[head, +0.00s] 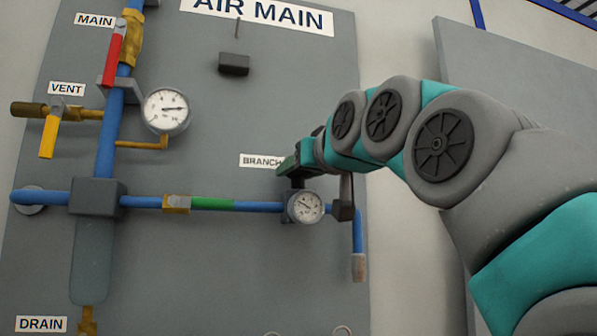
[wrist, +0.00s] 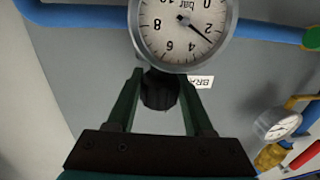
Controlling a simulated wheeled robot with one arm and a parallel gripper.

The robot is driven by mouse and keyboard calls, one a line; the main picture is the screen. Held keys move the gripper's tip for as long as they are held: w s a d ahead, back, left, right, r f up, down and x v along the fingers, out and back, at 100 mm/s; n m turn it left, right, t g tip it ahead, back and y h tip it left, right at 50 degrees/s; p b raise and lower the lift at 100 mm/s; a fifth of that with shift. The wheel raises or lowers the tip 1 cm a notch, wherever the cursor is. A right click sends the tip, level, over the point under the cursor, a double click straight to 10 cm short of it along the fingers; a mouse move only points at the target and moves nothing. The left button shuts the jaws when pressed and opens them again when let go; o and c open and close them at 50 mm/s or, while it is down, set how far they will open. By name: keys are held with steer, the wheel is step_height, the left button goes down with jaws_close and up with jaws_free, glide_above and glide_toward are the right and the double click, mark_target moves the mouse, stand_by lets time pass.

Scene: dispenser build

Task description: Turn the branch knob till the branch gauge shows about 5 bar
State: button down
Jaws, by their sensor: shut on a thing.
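The branch gauge (head: 305,207) is a small round white dial on the blue horizontal pipe. It shows upside down at the top of the wrist view (wrist: 183,20), marked in bar from 0 to 10. Its needle points between 2 and 4, at roughly 2.5 to 3. The branch knob (wrist: 160,90) is dark and sits just beside the gauge, between my green fingers. My gripper (wrist: 160,77) is shut on it. In the head view my gripper (head: 299,166) is just above the gauge, and my wrist and fingers mostly hide the knob.
The BRANCH label (head: 261,161) is partly covered by my gripper. A larger gauge (head: 166,110), a red-handled main valve (head: 112,55) and a yellow vent handle (head: 49,136) are on the left of the grey panel (head: 220,280). A short pipe (head: 358,240) drops right of the branch gauge.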

stand_by(0.3)
steer(key=shift+c, duration=1.4)
jaws_free()
steer(key=shift+s, duration=0.1)
steer(key=b+v, duration=0.1)
steer(key=v, duration=0.6)
steer(key=shift+s+d, duration=0.2)
steer(key=shift+s, duration=0.15)
